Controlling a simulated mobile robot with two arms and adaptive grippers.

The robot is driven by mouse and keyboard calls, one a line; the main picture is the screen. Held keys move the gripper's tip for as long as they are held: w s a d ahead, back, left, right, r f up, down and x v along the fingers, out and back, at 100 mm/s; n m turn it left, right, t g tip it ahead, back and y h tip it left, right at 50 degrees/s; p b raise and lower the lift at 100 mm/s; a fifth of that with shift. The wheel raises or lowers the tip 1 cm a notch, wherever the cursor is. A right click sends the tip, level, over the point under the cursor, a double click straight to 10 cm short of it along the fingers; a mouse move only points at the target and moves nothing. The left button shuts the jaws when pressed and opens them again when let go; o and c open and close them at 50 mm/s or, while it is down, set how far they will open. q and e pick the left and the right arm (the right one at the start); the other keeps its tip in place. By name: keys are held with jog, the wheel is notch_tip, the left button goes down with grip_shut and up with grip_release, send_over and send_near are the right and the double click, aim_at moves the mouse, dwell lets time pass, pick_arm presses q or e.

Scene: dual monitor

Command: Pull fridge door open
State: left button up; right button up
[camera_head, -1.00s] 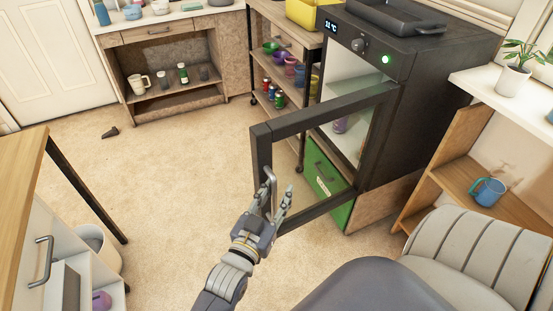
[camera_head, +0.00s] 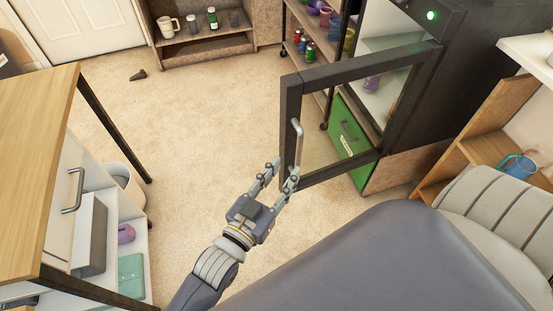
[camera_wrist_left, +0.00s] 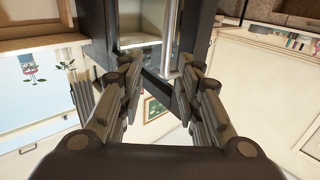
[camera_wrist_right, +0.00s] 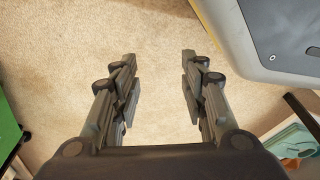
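The fridge (camera_head: 465,75) is a dark cabinet at the upper right of the head view. Its dark-framed glass door (camera_head: 292,105) stands wide open, swung out from the body, with a pale interior showing. A light metal bar handle (camera_head: 298,142) is on the door's free edge. My left gripper (camera_head: 282,172) is open at the handle's lower end, with no grip visible. In the left wrist view the handle (camera_wrist_left: 168,50) shows beyond and between the spread fingertips. My right gripper (camera_wrist_right: 158,60) is open and empty above the carpet, and out of the head view.
A green drawer (camera_head: 350,135) is under the fridge. A wooden shelf (camera_head: 485,150) stands right of it. Carpet (camera_head: 200,140) between desk and door is mostly clear.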

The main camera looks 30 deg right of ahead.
pick_arm(q)
jog(key=shift+v, duration=1.1)
jog(key=shift+w, duration=0.1)
